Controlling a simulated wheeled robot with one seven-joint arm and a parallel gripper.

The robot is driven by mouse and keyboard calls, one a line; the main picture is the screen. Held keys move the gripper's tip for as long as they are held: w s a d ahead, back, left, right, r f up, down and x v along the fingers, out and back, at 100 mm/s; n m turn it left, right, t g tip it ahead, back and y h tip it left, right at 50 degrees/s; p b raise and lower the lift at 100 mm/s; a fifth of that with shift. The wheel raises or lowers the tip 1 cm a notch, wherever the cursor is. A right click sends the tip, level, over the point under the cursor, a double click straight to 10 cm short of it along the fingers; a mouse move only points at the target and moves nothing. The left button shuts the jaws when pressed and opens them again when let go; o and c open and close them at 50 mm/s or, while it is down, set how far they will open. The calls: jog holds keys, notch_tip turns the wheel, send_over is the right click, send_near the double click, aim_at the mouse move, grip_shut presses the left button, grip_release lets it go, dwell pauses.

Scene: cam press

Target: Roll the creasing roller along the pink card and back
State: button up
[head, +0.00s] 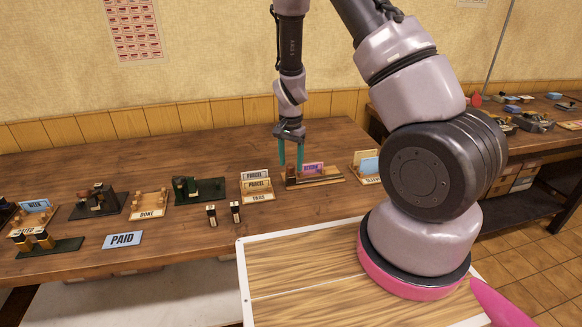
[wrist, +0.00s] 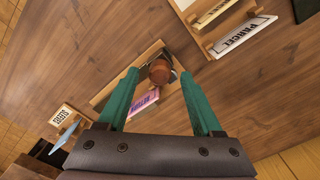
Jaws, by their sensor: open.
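The pink card (head: 312,169) stands on a wooden board (head: 325,181) on the table; in the wrist view the card (wrist: 146,101) shows below the roller. The creasing roller (head: 291,179) is at the left end of the board, and its round brown top (wrist: 160,71) shows in the wrist view. My gripper (head: 291,166) is open and points down above the roller end. In the wrist view its teal fingertips (wrist: 160,75) lie on either side of the brown top. I cannot tell whether they touch it. The roller's lower part is mostly hidden.
A card rack marked PARCEL (head: 257,186) stands just left of the board. Another rack (head: 367,168) stands to its right. Two small stamps (head: 223,214) stand nearer the front edge. More stamps and a PAID sign (head: 122,240) lie further left. The tabletop behind the board is clear.

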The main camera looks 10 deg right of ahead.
jog(key=shift+f, duration=1.2)
grip_shut()
dwell(0.6)
